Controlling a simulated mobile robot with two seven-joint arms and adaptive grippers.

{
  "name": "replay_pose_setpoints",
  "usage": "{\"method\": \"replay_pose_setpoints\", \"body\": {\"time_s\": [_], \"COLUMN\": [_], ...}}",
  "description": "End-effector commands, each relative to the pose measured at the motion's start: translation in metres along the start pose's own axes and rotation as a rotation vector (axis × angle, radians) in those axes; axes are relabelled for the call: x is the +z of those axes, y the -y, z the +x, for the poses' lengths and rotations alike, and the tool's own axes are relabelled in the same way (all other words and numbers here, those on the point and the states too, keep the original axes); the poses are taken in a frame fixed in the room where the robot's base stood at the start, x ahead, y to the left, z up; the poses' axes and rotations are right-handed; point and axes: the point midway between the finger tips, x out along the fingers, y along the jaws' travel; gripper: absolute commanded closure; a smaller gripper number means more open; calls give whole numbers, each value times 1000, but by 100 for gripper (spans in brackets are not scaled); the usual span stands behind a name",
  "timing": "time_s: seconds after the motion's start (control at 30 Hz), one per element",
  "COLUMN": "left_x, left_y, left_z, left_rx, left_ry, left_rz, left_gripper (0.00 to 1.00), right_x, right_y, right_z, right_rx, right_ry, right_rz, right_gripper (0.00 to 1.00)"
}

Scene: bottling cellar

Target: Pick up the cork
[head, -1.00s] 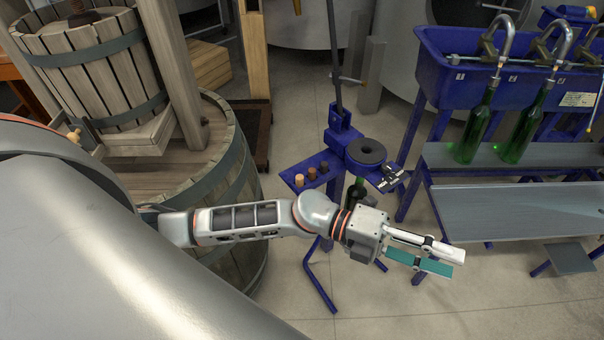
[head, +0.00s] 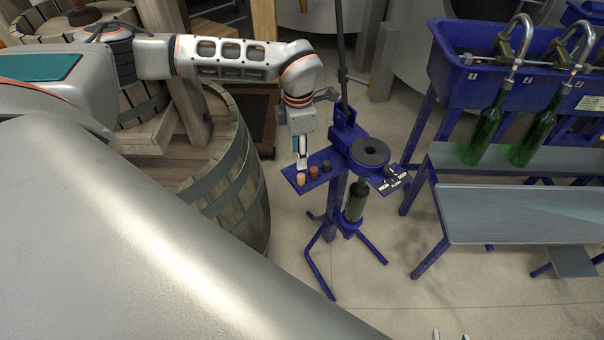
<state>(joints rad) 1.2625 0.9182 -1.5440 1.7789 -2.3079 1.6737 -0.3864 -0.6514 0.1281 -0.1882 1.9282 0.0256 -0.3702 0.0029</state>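Three small stoppers stand in a row on a blue shelf (head: 291,174) of the corking stand: a light tan cork (head: 300,179), a reddish-brown one (head: 313,172) and a dark one (head: 326,166). My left gripper (head: 302,163) points down just behind the tan cork, its fingertips close to the shelf. Its fingers overlap from this side, so its opening and any contact with the cork cannot be told. Two tips of my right gripper (head: 450,335) show apart at the bottom edge, with nothing seen between them.
The stand's black disc (head: 370,152) and upright post are right of the stoppers. A green bottle (head: 356,203) stands below. A barrel (head: 229,165) is to the left. A blue filler trough (head: 480,88) with bottles is at the right.

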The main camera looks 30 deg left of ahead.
Motion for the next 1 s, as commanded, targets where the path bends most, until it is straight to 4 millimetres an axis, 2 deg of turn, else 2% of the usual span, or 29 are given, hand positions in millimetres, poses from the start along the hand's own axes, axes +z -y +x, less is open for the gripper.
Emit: {"method": "replay_pose_setpoints", "body": {"time_s": [0.17, 0.3, 0.43, 0.53, 0.83, 1.0], "left_x": [0, 0, 1, 2, 6, 6], "left_y": [0, 0, 1, 2, 8, 7], "left_z": [16, 27, 30, 36, 71, 80], "left_rx": [3, 1, 1, 1, -1, -1], "left_ry": [-2, -1, -1, 0, -2, -1], "left_rz": [0, 0, 0, 1, 0, 0], "left_gripper": [64, 64, 64, 64, 64, 64], "right_x": [8, 2, -5, -4, 35, 49], "right_y": [4, 11, 16, 16, 19, 21], "right_z": [7, 10, 10, 13, 33, 37], "right_rx": [-4, -15, -25, -24, -24, -26], "right_ry": [-6, -29, -46, -51, -28, -12], "right_rz": [3, 3, 2, 1, -1, -1], "right_gripper": [60, 60, 60, 60, 60, 60]}}
